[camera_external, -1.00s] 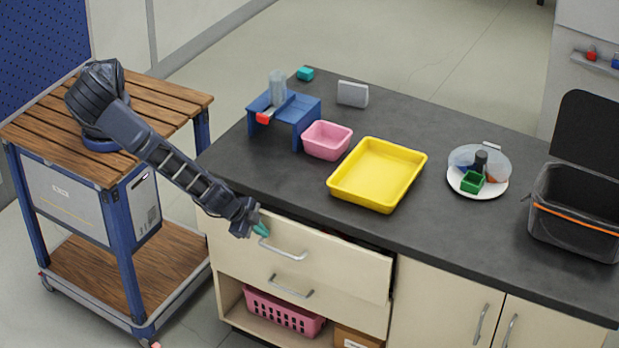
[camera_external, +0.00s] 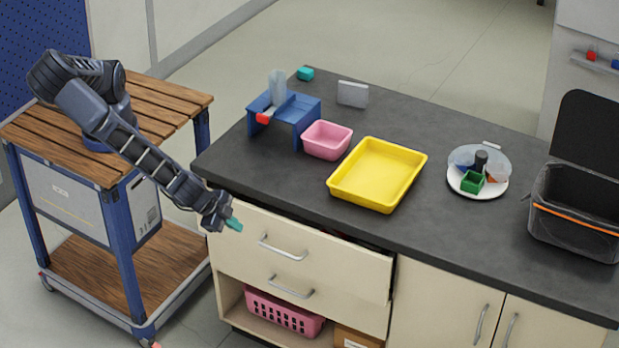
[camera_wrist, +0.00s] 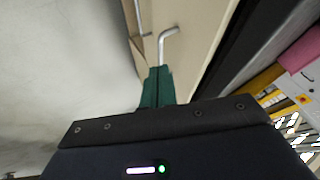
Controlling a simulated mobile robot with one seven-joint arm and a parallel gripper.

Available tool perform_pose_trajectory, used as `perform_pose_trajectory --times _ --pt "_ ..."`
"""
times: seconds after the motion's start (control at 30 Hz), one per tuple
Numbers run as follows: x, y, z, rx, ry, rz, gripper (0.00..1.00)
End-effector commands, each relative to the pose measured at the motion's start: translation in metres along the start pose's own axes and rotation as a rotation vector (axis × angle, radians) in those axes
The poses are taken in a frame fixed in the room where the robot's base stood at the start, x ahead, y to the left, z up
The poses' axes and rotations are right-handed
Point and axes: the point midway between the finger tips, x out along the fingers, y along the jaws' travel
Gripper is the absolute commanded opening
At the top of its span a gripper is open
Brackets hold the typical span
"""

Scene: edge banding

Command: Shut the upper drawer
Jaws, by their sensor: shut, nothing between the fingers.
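The upper drawer (camera_external: 330,256) has a cream front with a silver bar handle (camera_external: 283,249). It stands partly open, with a dark gap between its top edge and the worktop toward the right. My gripper (camera_external: 234,224), with teal fingertips, is shut and empty near the upper left corner of the drawer front, left of the handle. In the wrist view, the shut fingertips (camera_wrist: 157,85) point along the cream front, with the handle (camera_wrist: 166,42) beyond them. I cannot tell whether they touch the front.
The lower drawer (camera_external: 330,303) has its own handle and looks shut. A pink basket (camera_external: 283,313) sits on the open shelf below. The dark worktop (camera_external: 430,215) holds a yellow tray (camera_external: 345,190), a pink bin (camera_external: 326,142) and other items. A wooden-topped cart (camera_external: 165,105) stands at the left.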

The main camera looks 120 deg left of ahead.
Motion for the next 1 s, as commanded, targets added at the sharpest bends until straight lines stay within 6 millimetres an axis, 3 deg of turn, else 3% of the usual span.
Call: perform_pose_trajectory --times 0.1,0.27,0.67,1.0 --pt "-0.009 0.001 0.000 0.001 0.001 0.001 0.02" --pt "-0.007 0.004 0.002 0.023 -0.015 -0.020 0.32" --pt "0.050 0.032 0.020 0.303 -0.147 -0.373 0.32" --pt "0.089 0.055 0.012 0.523 -0.086 -0.803 0.32"
